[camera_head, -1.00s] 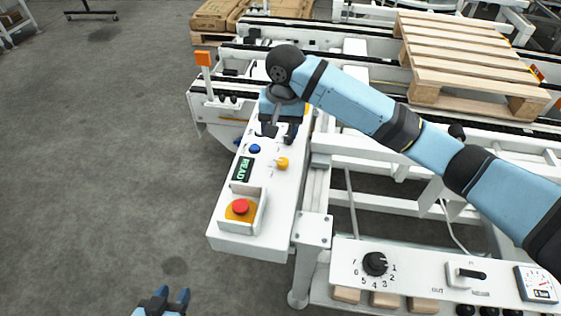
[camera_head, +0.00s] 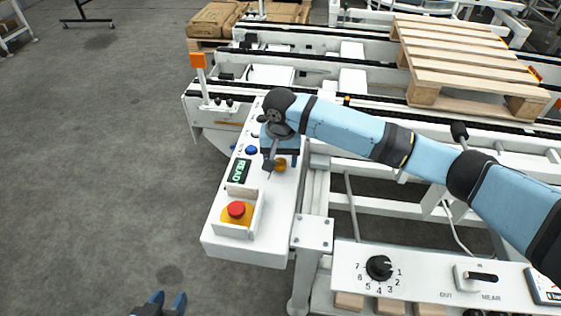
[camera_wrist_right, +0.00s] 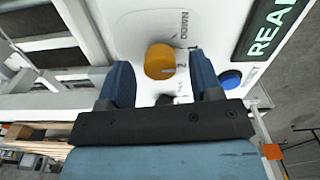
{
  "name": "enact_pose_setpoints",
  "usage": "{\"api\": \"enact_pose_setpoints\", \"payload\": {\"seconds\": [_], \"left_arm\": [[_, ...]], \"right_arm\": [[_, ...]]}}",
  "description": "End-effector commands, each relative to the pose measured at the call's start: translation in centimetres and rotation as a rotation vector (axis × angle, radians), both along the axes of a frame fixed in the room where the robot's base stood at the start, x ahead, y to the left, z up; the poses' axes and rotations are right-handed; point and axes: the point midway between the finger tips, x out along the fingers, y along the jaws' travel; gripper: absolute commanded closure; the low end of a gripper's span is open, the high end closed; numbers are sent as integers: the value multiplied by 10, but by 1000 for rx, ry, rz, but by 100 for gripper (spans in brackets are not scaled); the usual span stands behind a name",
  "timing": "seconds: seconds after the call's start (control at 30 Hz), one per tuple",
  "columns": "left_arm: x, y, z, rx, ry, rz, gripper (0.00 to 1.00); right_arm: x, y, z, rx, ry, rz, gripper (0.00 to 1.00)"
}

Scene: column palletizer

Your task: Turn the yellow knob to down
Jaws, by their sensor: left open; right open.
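The yellow knob (camera_head: 280,165) is on the white control box (camera_head: 226,246), right of the green display, partly hidden by my right gripper. In the right wrist view the yellow knob (camera_wrist_right: 160,62) lies between the two fingers, with a small light pointer mark on its lower right and lettering beside it. My right gripper (camera_head: 281,164) is open around the knob; in the right wrist view its fingers (camera_wrist_right: 162,80) stand apart on either side, with gaps visible. My left gripper (camera_head: 167,300) is open and empty at the bottom edge, far below the box.
A blue button (camera_head: 251,150), a green display (camera_head: 238,171) and a red emergency button (camera_head: 236,209) in a white guard are near the knob. A panel with a black dial (camera_head: 379,267) lies at lower right. Conveyor rails and a wooden pallet (camera_head: 470,62) stand behind.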

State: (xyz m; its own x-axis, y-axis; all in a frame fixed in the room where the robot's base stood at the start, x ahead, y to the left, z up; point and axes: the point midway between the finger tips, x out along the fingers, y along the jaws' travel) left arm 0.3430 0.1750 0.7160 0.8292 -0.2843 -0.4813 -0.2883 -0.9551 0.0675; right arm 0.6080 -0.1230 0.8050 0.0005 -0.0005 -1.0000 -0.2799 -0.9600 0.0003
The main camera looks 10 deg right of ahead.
Motion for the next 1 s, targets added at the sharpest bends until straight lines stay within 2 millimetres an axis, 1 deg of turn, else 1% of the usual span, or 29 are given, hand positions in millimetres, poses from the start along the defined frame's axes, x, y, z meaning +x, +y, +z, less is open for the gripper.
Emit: {"api": "enact_pose_setpoints", "payload": {"seconds": [0.1,0.37,0.47,0.5,0.6,0.77,1.0], "left_arm": [[0,0,-1,-1,-1,-1,57],[0,0,-2,0,1,-1,57],[0,0,-2,0,2,-1,57],[0,0,-2,0,2,-1,57],[0,1,-3,1,2,0,57],[0,1,-1,3,2,1,57],[0,4,13,20,13,3,57]], "right_arm": [[0,0,-6,-1,0,-1,41],[0,0,-7,0,0,0,41],[0,0,-7,0,0,0,62],[0,0,-6,0,0,0,71],[0,0,-6,0,0,0,91],[0,0,-6,-1,1,2,91],[-1,0,-1,0,3,42,90]]}}
